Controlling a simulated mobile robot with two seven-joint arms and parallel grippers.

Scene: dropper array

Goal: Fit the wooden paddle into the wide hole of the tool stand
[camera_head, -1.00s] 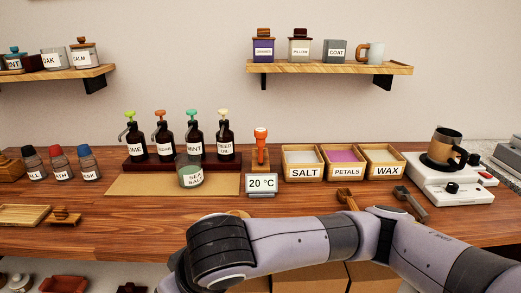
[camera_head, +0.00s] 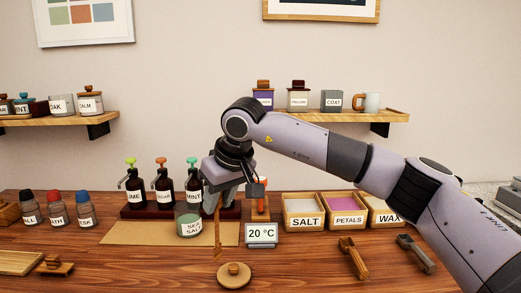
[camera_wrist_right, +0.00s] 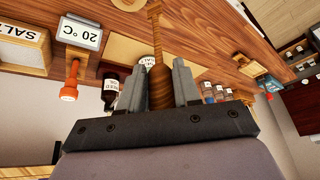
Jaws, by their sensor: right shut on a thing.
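My right gripper (camera_head: 222,190) is shut on the wooden paddle (camera_head: 217,238), which hangs down from it, over the table beside the sea salt jar. In the right wrist view the brown paddle (camera_wrist_right: 160,88) sits between the two grey fingers (camera_wrist_right: 159,86), its thin end pointing away from the gripper. A wooden stand (camera_head: 260,211) with an orange-topped tool stands just right of the gripper, behind the 20 °C display. It looks like the tool stand; I cannot make out its holes. The left gripper is not in view.
The sea salt jar (camera_head: 189,221) and pump bottles (camera_head: 163,184) stand close by on the left. The temperature display (camera_head: 261,235) is in front of the stand. A round wooden lid (camera_head: 234,275) lies in front. Salt, petals and wax boxes (camera_head: 303,222) are at right.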

